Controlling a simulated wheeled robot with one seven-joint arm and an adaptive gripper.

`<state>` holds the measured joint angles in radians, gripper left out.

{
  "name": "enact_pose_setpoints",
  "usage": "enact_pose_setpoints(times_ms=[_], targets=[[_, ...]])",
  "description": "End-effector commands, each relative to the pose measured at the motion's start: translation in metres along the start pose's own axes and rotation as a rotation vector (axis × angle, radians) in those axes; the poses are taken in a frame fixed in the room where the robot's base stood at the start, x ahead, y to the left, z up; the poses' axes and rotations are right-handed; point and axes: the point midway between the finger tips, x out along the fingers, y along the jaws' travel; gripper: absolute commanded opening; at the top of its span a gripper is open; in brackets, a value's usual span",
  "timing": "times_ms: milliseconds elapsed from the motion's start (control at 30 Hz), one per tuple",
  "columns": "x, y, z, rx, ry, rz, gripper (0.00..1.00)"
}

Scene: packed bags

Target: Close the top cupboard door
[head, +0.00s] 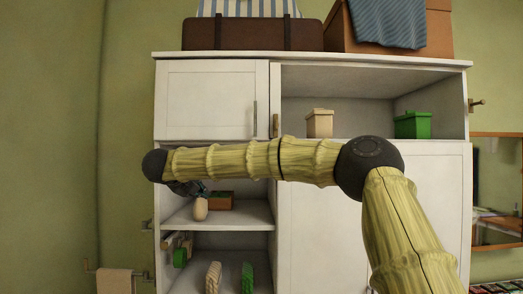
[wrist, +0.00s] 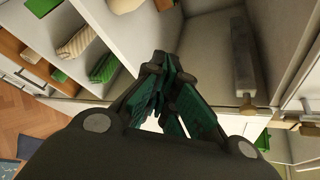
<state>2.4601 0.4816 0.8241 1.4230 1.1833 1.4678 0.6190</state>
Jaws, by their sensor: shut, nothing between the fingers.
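The white top cupboard has a framed door panel (head: 205,100) across its left half, with a grey upright handle (head: 255,118) near its right edge. A dark gap runs along that edge. The top right compartment (head: 350,82) is open, with no door across it. My gripper (head: 188,188) is mostly hidden behind my forearm, below the left door and in front of the open middle shelf. In the wrist view my gripper (wrist: 172,112) is shut, with its dark green fingers together and nothing between them. A grey bar (wrist: 243,50) shows to its right, apart from the fingers.
My arm crosses in front of the cupboard. A cream box (head: 319,123) and a green box (head: 412,124) stand in the top right compartment. A brown knob (head: 275,124) is on the divider, another (head: 477,104) at the right side. A brown suitcase (head: 250,35) lies on top.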

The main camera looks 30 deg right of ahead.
Motion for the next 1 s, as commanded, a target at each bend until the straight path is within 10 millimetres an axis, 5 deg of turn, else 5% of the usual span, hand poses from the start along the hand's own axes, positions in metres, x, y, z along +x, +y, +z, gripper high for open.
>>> enact_pose_setpoints(times_ms=[33,200,400,600,1000], targets=[[-0.017,-0.055,0.007,0.129,0.033,0.026,0.00],[-0.071,-0.193,0.003,0.492,0.142,0.156,0.00],[-0.119,-0.292,-0.019,0.750,0.225,0.304,0.00],[-0.133,-0.322,-0.030,0.828,0.253,0.362,0.00],[-0.086,-0.302,-0.032,0.826,0.254,0.363,0.00]])
